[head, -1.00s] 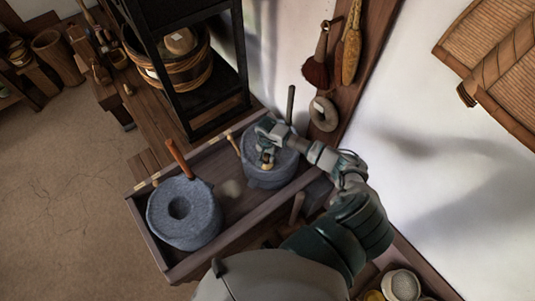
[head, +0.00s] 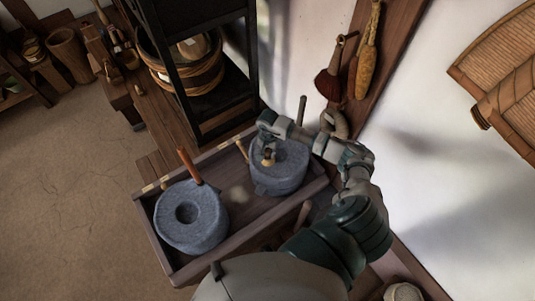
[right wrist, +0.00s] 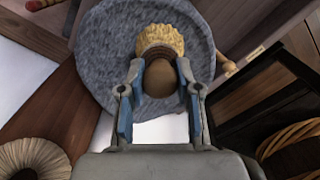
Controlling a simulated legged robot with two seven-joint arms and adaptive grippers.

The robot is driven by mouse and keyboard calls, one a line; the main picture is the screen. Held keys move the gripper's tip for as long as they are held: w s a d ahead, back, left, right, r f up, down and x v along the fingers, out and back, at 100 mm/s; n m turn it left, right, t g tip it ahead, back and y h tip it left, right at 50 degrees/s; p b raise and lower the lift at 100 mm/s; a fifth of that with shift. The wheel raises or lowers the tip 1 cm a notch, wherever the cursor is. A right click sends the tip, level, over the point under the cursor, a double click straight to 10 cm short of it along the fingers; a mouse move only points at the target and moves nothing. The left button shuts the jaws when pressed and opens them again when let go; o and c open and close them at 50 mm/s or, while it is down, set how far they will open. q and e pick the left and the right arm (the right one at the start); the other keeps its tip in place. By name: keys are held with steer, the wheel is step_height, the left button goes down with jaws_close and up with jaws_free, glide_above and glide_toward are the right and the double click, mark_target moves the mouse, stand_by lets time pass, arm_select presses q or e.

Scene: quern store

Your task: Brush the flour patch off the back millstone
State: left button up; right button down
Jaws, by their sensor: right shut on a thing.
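The back millstone (head: 287,178) is a round blue-grey stone at the right end of a wooden trough (head: 250,230). My right gripper (head: 268,147) is over its top, shut on a small brush. The brush's rounded brown handle (right wrist: 160,78) sits between the fingers in the right wrist view, with pale straw bristles (right wrist: 160,40) against or just above the millstone's face (right wrist: 100,50); contact is unclear. I see no flour patch on the visible stone; the brush and gripper hide part of it. My left gripper is not in view.
The front millstone (head: 205,230), with a hole and an upright wooden handle (head: 189,166), stands left in the trough. A pale spot (head: 238,193) lies between the stones.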

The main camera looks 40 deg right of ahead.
steer(key=shift+r+p, duration=0.5)
steer(key=shift+r, duration=0.85)
steer(key=shift+f, duration=0.1)
